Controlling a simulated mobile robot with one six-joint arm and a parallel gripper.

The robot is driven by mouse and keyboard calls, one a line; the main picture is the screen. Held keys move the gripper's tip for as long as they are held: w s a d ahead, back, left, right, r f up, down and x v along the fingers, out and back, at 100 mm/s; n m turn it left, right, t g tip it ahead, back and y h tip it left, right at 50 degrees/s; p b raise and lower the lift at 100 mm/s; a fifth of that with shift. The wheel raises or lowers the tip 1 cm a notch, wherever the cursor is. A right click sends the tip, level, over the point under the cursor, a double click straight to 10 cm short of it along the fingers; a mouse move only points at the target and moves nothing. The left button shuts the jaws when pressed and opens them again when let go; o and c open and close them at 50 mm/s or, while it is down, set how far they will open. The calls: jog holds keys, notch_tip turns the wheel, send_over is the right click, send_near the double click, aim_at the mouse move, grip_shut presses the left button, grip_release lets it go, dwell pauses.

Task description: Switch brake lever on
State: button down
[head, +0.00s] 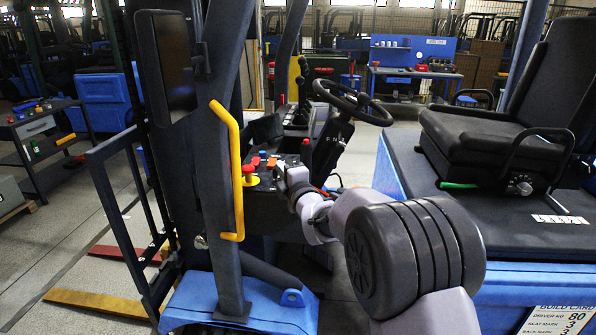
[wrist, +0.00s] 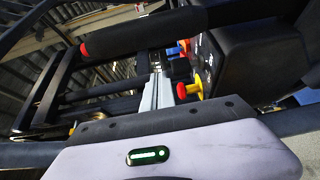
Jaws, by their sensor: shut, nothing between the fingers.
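A black lever with a red tip (head: 305,146), which looks like the brake lever, stands at the right end of the black control panel in the head view. In the wrist view a thick black handle with a red end (wrist: 140,33) crosses the upper part and looks like the same lever. My gripper (head: 281,176) is shut and empty, over the panel just left of and below the lever. In the wrist view its fingers (wrist: 155,68) point away below the handle. I cannot tell whether they touch it.
A red knob on a yellow base (head: 249,175) and several coloured buttons (head: 262,160) sit close left of my gripper. A yellow grab handle (head: 238,170) on a dark post stands further left. The steering wheel (head: 352,100) is behind, the seat (head: 490,140) to the right.

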jog(key=d, duration=0.4)
jog(key=shift+w, duration=0.2)
jog(key=shift+d+b, duration=0.15)
jog(key=shift+b, duration=0.25)
